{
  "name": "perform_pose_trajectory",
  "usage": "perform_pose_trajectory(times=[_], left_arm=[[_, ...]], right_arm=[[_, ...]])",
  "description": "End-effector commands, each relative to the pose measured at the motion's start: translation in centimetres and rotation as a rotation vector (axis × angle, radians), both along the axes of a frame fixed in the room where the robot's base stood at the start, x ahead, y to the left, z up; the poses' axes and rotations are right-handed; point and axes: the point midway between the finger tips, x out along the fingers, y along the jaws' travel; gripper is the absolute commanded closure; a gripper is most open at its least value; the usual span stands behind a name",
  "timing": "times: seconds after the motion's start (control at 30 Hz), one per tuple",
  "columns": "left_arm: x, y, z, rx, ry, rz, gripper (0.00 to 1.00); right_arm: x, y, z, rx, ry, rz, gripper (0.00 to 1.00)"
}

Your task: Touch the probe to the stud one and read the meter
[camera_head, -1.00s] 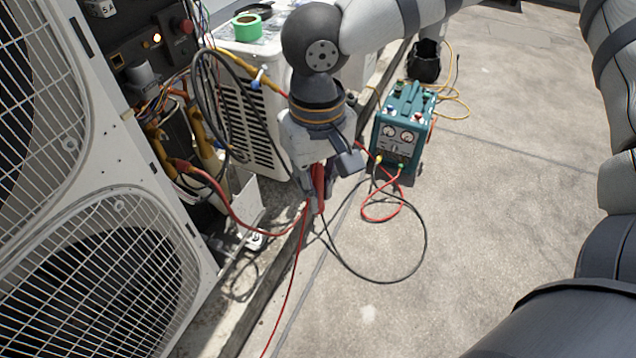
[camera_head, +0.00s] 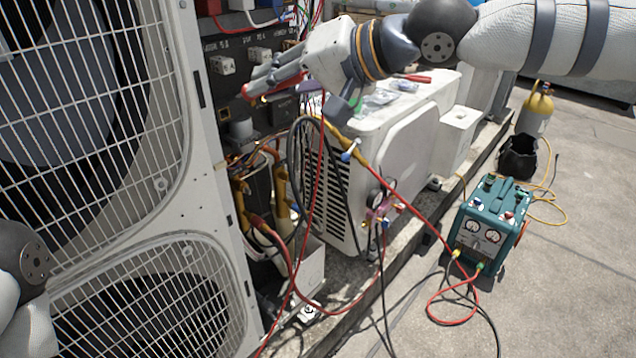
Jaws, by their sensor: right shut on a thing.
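My right gripper (camera_head: 264,84) is shut on a red probe (camera_head: 285,87) and holds it sideways, pointing left, in front of the open electrical panel (camera_head: 232,88) of the condenser. The probe tip is close to the panel; I cannot tell whether it touches anything. A red lead (camera_head: 319,170) hangs down below the gripper. No test meter can be clearly made out. My left gripper is out of view.
The condenser's fan grilles (camera_head: 150,290) fill the left.

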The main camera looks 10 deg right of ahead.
Motion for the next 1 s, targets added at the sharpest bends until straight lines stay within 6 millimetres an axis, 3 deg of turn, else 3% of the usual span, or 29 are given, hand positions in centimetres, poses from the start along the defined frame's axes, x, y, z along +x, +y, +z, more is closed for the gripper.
perform_pose_trajectory(times=[0.1,0.2,0.33,0.47,1.0], left_arm=[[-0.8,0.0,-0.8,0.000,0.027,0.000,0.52],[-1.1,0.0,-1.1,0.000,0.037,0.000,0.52],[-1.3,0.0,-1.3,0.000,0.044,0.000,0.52],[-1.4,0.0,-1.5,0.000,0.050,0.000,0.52],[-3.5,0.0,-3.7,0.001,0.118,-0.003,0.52]], right_arm=[[2.4,0.1,5.3,0.148,-0.123,-0.013,1.00],[3.5,-0.2,9.5,0.233,-0.197,-0.022,1.00],[4.1,-0.7,12.9,0.290,-0.248,-0.029,1.00],[4.5,-0.8,14.0,0.309,-0.265,-0.032,1.00],[9.4,2.8,14.0,0.306,-0.265,-0.032,1.00]])
